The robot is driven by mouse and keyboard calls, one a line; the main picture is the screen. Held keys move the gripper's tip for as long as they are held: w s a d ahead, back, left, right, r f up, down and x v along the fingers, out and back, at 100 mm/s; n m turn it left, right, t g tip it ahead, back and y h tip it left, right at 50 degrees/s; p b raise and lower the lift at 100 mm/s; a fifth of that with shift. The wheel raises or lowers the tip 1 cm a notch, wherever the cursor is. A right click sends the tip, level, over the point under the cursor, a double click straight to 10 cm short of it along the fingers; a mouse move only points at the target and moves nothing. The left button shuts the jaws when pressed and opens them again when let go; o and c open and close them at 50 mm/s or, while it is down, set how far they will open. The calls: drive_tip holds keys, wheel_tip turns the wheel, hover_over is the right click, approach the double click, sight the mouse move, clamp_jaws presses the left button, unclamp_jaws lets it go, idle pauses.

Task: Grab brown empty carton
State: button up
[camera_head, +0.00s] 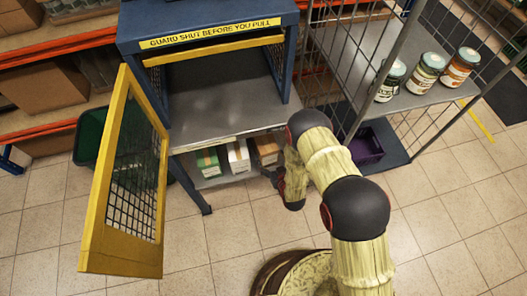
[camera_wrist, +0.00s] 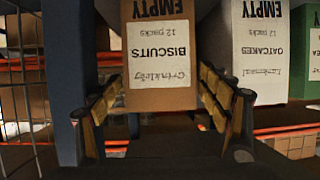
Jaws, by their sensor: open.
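The brown carton (camera_head: 265,147) stands at the right end of a row on the low shelf under the workbench. In the wrist view the brown carton (camera_wrist: 158,55) carries an upside-down label reading "EMPTY", "BISCUITS" and "12 packs". My gripper (camera_wrist: 165,82) is open, with one finger at each side of the carton's near face. I cannot tell whether the fingers touch it. In the head view my gripper (camera_head: 272,177) is at the shelf front by the brown carton, partly hidden by my arm.
A white carton (camera_head: 238,157) labelled "OATCAKES" stands beside the brown one, then a green carton (camera_head: 208,162). A blue bench leg (camera_wrist: 68,75) is close on the other side. A yellow mesh guard (camera_head: 130,180) hangs open at left. A wire cage (camera_head: 400,50) with jars stands right.

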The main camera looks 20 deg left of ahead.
drive_tip(key=b+x, duration=0.2)
drive_tip(key=x, duration=0.5)
drive_tip(key=shift+w+f, duration=0.1)
drive_tip(key=c, duration=1.1)
drive_tip(key=shift+c, duration=0.7)
